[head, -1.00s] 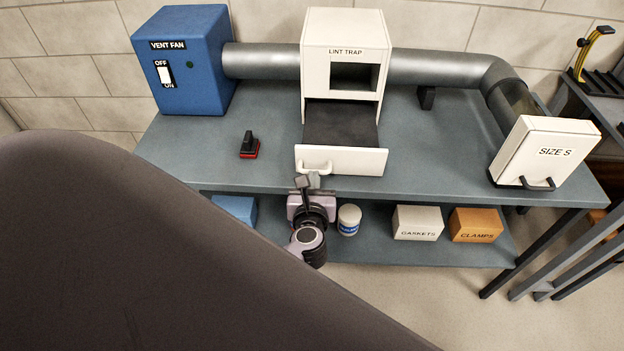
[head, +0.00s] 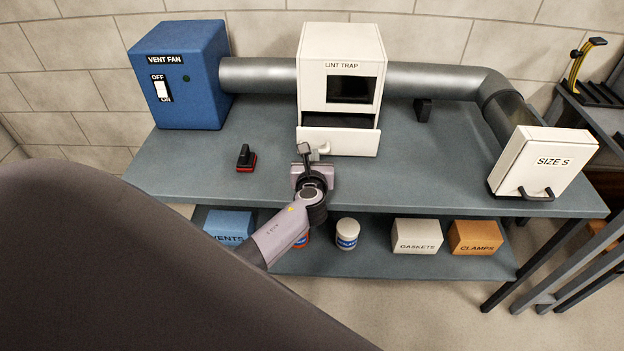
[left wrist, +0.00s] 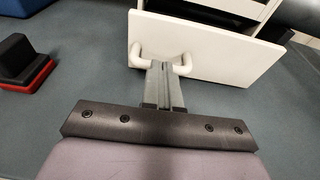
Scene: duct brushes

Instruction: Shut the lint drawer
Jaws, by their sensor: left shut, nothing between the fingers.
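The lint trap (head: 341,48) is a white box on the bench, with a dark window in its front. In the left wrist view the drawer front (left wrist: 215,50) shows a white loop handle (left wrist: 140,58). My left gripper (head: 311,152) is shut and empty, its fingertips at the handle. In the left wrist view the shut fingers (left wrist: 166,72) lie between the handle's two ends; I cannot tell whether they touch the front. My right gripper is out of view.
A blue vent fan box (head: 180,75) stands left, and a black and red tool (head: 246,159) lies before it. The shelf below holds boxes for gaskets (head: 415,235) and clamps (head: 475,237).

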